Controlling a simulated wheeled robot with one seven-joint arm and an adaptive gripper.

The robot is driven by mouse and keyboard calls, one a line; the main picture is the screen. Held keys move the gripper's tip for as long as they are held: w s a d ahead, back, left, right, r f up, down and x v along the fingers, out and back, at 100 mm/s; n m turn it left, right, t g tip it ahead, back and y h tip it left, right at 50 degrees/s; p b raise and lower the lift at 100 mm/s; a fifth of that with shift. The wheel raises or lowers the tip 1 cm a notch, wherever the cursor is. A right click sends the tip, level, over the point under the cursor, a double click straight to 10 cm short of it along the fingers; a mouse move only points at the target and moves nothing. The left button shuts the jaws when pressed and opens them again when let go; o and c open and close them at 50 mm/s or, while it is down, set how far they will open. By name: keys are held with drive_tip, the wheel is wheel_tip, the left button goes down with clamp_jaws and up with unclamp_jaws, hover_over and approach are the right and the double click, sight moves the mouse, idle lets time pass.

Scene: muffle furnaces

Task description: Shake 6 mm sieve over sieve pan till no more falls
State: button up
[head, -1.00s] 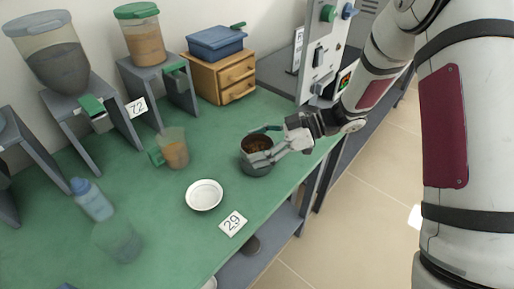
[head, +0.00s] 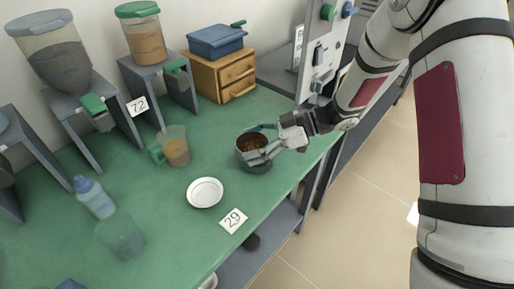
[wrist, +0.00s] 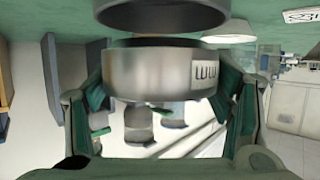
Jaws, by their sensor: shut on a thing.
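My gripper (head: 272,150) is shut on the metal sieve (head: 241,142), which has brown material inside. In the wrist view the sieve (wrist: 150,72) is a shiny ring between the green finger pads, with part of a "mm" label showing. The sieve pan (head: 257,166) is a dark round vessel on the green bench, directly under the sieve. In the wrist view, which is upside down, the pan (wrist: 160,14) is a dark ring close to the sieve, with a narrow gap between. The inside of the pan is hidden.
A white dish (head: 205,192) and card 29 (head: 233,221) lie left of the pan. A beaker of orange-brown material (head: 175,147), a bottle (head: 95,197) and a clear container (head: 121,236) stand further left. Dispensers and a wooden drawer box (head: 226,76) line the back.

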drive_tip(key=shift+d, duration=1.25)
drive_tip(key=shift+a+p, duration=0.3)
drive_tip(key=shift+a, duration=0.9)
drive_tip(key=shift+d, duration=1.25)
drive_tip(key=shift+p, duration=0.3)
drive_tip(key=shift+a+p, duration=0.3)
drive_tip(key=shift+a, duration=0.9)
drive_tip(key=shift+d, duration=1.25)
